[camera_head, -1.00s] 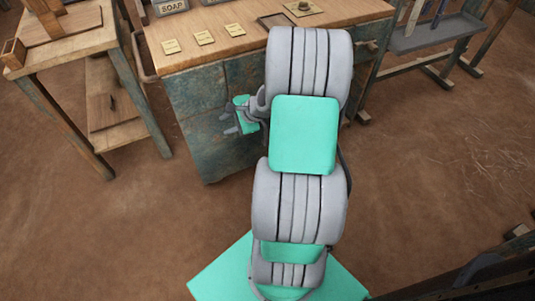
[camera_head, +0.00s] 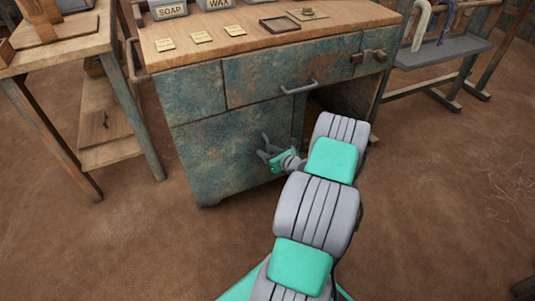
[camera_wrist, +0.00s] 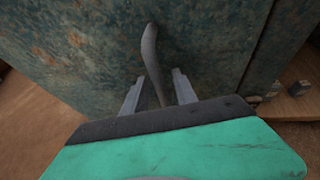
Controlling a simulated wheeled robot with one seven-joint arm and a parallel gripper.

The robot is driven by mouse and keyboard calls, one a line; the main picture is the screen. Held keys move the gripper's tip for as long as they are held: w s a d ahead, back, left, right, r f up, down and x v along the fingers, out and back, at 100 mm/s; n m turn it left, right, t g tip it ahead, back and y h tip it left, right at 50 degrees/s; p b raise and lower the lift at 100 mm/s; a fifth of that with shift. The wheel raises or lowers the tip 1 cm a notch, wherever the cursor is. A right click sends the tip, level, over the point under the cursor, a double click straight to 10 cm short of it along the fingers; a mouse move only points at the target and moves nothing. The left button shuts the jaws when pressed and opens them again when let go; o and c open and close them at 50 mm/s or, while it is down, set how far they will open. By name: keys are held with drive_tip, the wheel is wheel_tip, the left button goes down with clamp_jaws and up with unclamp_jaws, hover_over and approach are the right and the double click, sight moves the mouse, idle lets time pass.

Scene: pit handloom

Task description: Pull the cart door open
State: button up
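The cart (camera_head: 195,97) is a worn teal cabinet with a wooden top. Its door (camera_head: 225,140) is the large lower left front panel and looks shut, or nearly so; the door also fills much of the wrist view (camera_wrist: 85,50). A grey bar handle (camera_wrist: 149,45) stands upright near the door's right edge. My gripper (camera_head: 266,153) is at this handle. In the wrist view my gripper (camera_wrist: 156,82) has its two fingers apart, with the handle's lower part between them. Gaps show on both sides, so no firm grip is visible.
Right of the door is an open compartment (camera_head: 322,105), partly hidden by my arm. A drawer with a bar handle (camera_head: 299,87) is above. Labelled boxes and cards (camera_head: 201,37) lie on top. A wooden table (camera_head: 70,42) stands left. The floor (camera_head: 130,250) in front is clear.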

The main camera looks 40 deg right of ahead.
drive_tip(key=shift+c, duration=0.2)
clamp_jaws()
idle(1.1)
